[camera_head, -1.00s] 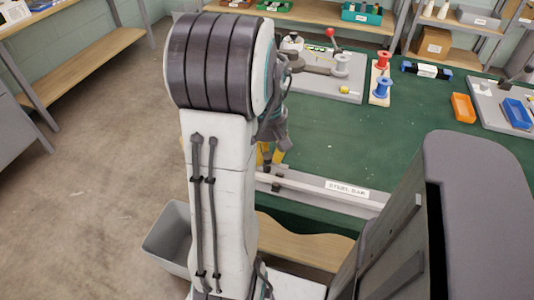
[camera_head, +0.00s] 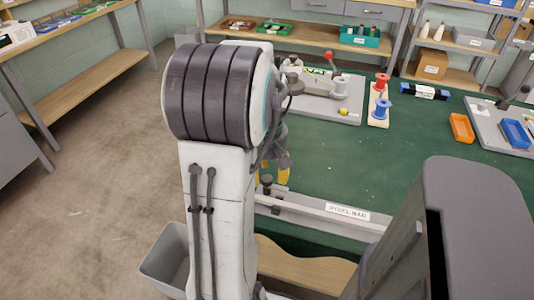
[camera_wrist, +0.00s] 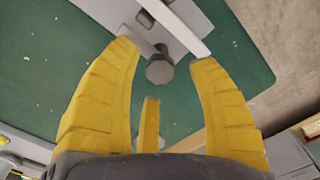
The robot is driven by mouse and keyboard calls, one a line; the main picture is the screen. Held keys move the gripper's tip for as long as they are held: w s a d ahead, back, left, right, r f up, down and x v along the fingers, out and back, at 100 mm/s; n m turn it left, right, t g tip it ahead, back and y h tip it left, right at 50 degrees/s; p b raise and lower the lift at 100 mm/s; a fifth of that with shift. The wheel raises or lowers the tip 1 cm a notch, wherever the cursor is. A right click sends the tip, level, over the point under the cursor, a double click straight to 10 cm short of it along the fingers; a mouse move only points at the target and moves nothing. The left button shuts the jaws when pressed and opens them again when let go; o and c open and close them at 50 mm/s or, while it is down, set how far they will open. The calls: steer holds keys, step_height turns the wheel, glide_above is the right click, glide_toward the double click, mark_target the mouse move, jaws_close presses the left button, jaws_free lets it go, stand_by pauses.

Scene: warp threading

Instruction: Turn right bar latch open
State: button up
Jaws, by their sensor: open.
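In the wrist view the grey knob (camera_wrist: 160,69) sits on a grey plate beside a pale bar (camera_wrist: 178,22). My gripper (camera_head: 284,172) has yellow fingers and is just right of the knob in the head view. In the wrist view my gripper (camera_wrist: 163,57) is open, with the knob showing between its fingertips. Whether they touch it cannot be told.
A grey bin (camera_head: 165,262) is on the floor. The table middle is clear.

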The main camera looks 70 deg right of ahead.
mark_target(267, 178)
step_height(267, 178, up, 11)
steer(key=shift+f, duration=0.2)
stand_by(1.0)
